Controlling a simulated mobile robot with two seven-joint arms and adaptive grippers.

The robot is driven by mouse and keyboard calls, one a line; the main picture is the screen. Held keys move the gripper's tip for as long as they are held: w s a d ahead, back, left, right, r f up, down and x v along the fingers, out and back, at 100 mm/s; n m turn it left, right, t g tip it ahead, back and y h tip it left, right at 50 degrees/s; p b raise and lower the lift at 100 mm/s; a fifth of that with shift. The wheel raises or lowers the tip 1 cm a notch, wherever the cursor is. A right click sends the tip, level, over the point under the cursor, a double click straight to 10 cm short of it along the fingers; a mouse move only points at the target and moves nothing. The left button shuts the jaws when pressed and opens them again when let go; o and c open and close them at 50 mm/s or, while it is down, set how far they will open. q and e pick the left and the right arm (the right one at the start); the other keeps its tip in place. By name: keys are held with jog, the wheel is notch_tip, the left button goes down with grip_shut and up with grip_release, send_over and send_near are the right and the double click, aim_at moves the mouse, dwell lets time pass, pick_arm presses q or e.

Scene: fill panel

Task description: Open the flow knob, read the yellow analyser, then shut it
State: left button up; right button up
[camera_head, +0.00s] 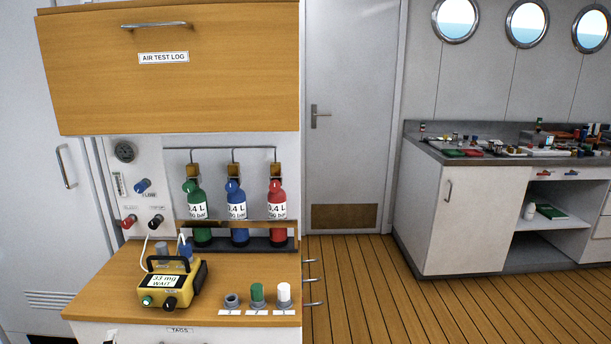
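The yellow analyser (186,291) sits on the wooden bench top (215,264). Its screen seems to read "33 mg WAIT". It has a black carry handle, a green knob and a black knob on its front, and a pale tube rising from it toward the panel. The pale wall panel (128,170) carries a blue knob (142,186) beside a small label that seems to read "FLOW". A clear flow tube (119,184) is left of the knob. I cannot tell whether the knob is open. Neither of my grippers is in view.
A red knob (129,221) and a black knob (156,221) sit below. Green (197,228), blue (239,234) and red (277,231) cylinders stand in a rack. Several small capped items (257,294) line the bench's front right. A wooden flap (170,80) hangs above.

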pick_arm(q)
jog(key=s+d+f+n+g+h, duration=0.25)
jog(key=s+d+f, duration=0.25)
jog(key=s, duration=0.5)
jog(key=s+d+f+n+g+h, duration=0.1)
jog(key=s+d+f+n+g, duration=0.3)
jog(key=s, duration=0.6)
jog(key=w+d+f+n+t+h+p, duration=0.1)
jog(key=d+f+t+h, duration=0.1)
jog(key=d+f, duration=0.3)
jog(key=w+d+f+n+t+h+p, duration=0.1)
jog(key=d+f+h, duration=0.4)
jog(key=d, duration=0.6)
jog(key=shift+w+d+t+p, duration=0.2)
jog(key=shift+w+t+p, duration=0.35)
jog(key=shift+p, duration=0.25)
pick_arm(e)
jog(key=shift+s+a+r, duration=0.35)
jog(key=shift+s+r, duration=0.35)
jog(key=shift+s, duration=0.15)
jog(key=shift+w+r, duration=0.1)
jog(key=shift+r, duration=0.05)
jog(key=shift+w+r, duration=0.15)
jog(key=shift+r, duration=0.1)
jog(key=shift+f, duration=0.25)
